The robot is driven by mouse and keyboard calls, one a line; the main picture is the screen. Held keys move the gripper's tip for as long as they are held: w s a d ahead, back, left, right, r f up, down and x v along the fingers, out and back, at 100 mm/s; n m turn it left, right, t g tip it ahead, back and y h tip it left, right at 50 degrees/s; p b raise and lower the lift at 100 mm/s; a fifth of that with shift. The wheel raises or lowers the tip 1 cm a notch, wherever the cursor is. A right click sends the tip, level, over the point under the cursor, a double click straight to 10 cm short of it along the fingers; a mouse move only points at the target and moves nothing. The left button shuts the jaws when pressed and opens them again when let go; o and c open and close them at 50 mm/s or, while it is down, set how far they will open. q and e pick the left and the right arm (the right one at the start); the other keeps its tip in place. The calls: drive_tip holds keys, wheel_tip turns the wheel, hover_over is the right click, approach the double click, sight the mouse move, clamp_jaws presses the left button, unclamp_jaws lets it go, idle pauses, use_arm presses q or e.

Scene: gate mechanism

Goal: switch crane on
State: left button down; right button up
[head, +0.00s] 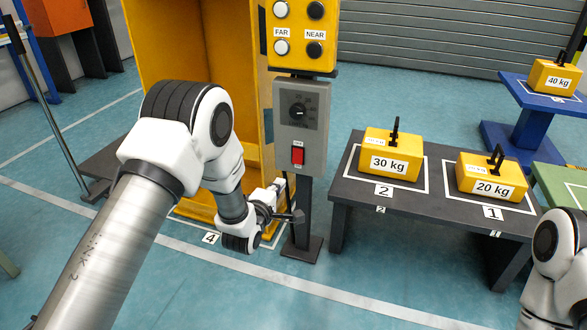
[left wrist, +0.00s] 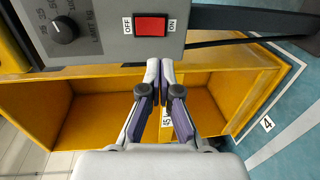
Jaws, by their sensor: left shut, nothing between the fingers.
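The grey control box (head: 316,125) stands on a post, with a red rocker switch (head: 298,156) low on its face and a black dial above it. In the left wrist view the switch (left wrist: 151,26) sits between the OFF label on the left and the ON label on the right. My left gripper (head: 280,184) is shut and empty, just below the box. In the left wrist view its closed fingertips (left wrist: 160,66) are below the switch and look apart from it. My right gripper is out of view.
The yellow panel (head: 302,55) with FAR and NEAR buttons is above the box. An open yellow cabinet (head: 190,60) stands behind. A dark table (head: 430,190) with the 30 kg weight (head: 391,158) and 20 kg weight (head: 491,180) is on the right.

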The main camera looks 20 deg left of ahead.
sight(296, 162)
use_arm(q)
drive_tip(key=w+b, duration=0.1)
drive_tip(key=w, duration=0.3)
drive_tip(key=w+f+b, duration=0.1)
drive_tip(key=w+b, duration=0.1)
drive_tip(key=w, duration=0.1)
drive_tip(key=w+f+b, duration=0.1)
drive_tip(key=w+b, duration=0.1)
drive_tip(key=w, duration=0.2)
drive_tip(key=shift+w+d, duration=0.2)
drive_tip(key=shift+w, duration=0.35)
drive_tip(key=shift+w+r, duration=0.1)
drive_tip(key=shift+w, duration=0.05)
